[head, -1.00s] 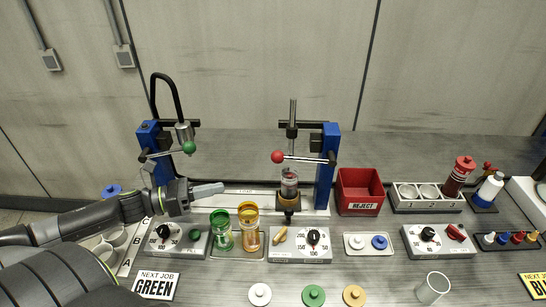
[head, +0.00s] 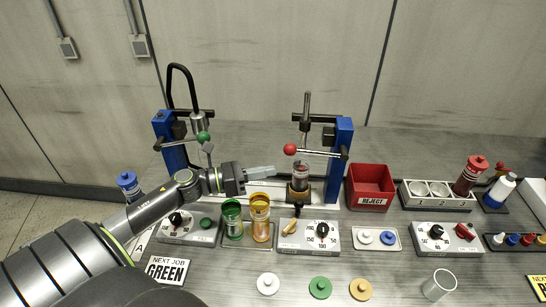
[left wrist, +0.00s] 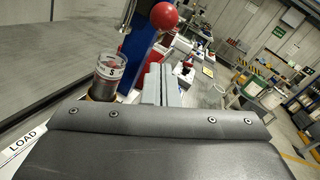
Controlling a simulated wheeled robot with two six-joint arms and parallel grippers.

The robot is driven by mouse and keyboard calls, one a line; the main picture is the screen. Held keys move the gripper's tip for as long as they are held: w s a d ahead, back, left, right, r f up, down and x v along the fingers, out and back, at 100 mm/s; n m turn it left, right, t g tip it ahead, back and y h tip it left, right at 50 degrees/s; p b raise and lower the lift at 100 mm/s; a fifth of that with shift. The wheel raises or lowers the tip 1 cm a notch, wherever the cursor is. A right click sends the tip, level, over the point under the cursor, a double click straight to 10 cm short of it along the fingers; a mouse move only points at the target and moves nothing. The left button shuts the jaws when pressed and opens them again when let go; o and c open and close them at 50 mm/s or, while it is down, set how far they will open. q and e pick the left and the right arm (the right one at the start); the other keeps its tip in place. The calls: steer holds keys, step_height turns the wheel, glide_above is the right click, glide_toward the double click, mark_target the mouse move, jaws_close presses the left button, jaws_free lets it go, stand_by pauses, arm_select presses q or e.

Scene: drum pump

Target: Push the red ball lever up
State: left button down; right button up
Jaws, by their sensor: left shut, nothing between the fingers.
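The red ball (head: 290,149) sits on the end of a lever (head: 318,154) on the right blue press (head: 339,160). It also shows large at the top of the left wrist view (left wrist: 164,16). My left gripper (head: 272,171) is shut and empty, pointing right, with its tip a little below and left of the red ball. In the head view a gap shows between fingertip and ball. A clear cylinder with a red-marked band (head: 300,176) stands under the press ram, also in the left wrist view (left wrist: 110,68). My right gripper is not in view.
A left blue press (head: 167,140) with a green ball lever (head: 203,137) stands behind my left arm. Green (head: 232,220) and amber (head: 260,216) cups stand in front. A red reject bin (head: 369,183) is right of the press.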

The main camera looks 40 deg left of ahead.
arm_select(q)
steer(key=shift+w+d+r+p, duration=0.25)
steer(key=shift+w+r+p, duration=0.2)
steer(key=shift+w+r, duration=0.2)
steer(key=shift+w+d+r+p, duration=0.2)
steer(key=shift+w+r+p, duration=0.25)
steer(key=shift+w+r, duration=0.2)
step_height(320, 180, up, 4)
steer(key=shift+f+p, duration=0.15)
steer(key=shift+p, duration=0.15)
